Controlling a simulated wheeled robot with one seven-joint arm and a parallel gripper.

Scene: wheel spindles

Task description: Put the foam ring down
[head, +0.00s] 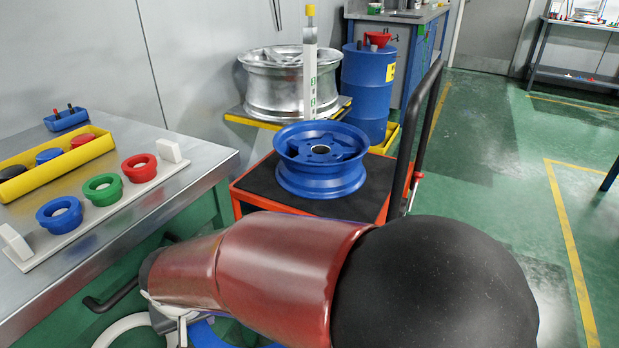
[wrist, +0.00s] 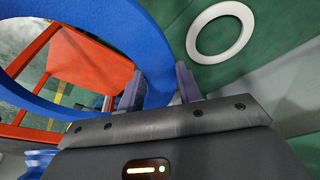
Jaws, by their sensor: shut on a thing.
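A large blue ring, which I take for the foam ring, passes between the fingers of my gripper (wrist: 160,84) in the wrist view (wrist: 137,38). The gripper is shut on the ring's band. In the head view only a small part of the blue ring (head: 206,335) shows at the bottom edge, below my red arm link. The fingers are mostly hidden there. A white ring (wrist: 191,40) is apart from the gripper, against a green surface. Part of it also shows at the bottom left of the head view (head: 107,331).
A steel bench (head: 205,152) at left carries a white board (head: 130,205) with red, green and blue collars, and a yellow tray (head: 45,172). A red-edged cart (head: 245,190) holds a blue wheel (head: 320,180). A silver wheel (head: 265,95) and blue drum (head: 368,85) stand behind. Green floor is clear at right.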

